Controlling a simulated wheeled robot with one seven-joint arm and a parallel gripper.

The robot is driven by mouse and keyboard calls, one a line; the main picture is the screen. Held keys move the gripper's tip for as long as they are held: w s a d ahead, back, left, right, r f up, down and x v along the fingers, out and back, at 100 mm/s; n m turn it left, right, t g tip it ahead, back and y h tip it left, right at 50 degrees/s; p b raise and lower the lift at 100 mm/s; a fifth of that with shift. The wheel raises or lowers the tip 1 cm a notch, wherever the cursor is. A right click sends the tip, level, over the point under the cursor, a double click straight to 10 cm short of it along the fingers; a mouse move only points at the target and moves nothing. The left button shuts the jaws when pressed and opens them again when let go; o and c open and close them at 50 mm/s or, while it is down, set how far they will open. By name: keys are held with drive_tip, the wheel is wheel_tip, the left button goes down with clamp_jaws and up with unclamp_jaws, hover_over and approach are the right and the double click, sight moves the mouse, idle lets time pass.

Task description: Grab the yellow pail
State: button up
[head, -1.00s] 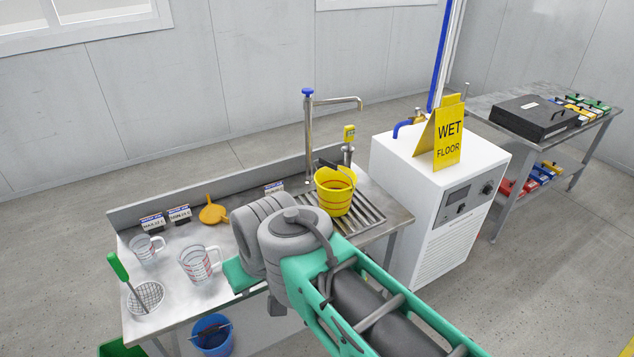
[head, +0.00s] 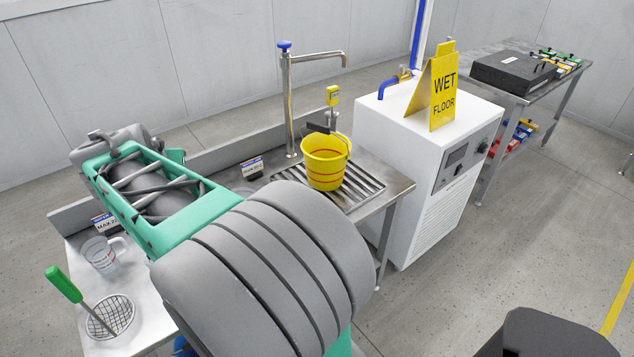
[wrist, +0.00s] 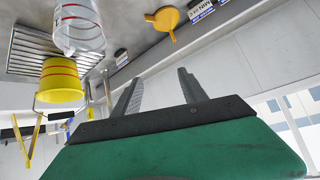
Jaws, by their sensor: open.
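The yellow pail (head: 325,165) with red lines stands upright on the slotted drain grate of the steel bench, near the tall tap. A dark part shows at its rim. In the wrist view the pail (wrist: 62,82) appears at the left, apart from my gripper. My gripper (wrist: 160,75) shows there with its two grey fingers spread and nothing between them. In the head view my arm reaches over the left of the bench, and I cannot make out the fingers.
The tap (head: 290,100) rises behind the pail. A white cabinet (head: 400,150) bears a wet-floor sign (head: 440,85).

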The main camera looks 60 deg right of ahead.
drive_tip(key=d+f+m+g+h+b, duration=0.1)
drive_tip(key=d+f+m+h+b, duration=0.15)
drive_tip(key=d, duration=0.35)
drive_tip(key=d+f+m+h+b, duration=0.1)
drive_tip(key=d+f+b, duration=0.1)
drive_tip(key=d+f, duration=0.3)
drive_tip(key=m+g+h+b, duration=0.7)
drive_tip(key=m+h+b, duration=0.1)
drive_tip(key=m+b, duration=0.15)
approach(301, 130)
drive_tip(key=d, duration=0.3)
drive_tip(key=shift+y, duration=0.25)
drive_tip(key=d, duration=0.7)
drive_tip(key=shift+s+d+r, duration=0.2)
drive_tip(key=shift+s+d, duration=0.1)
drive_tip(key=shift+s, duration=0.1)
drive_tip(key=shift+a, duration=0.1)
clamp_jaws()
drive_tip(key=shift+r, duration=0.1)
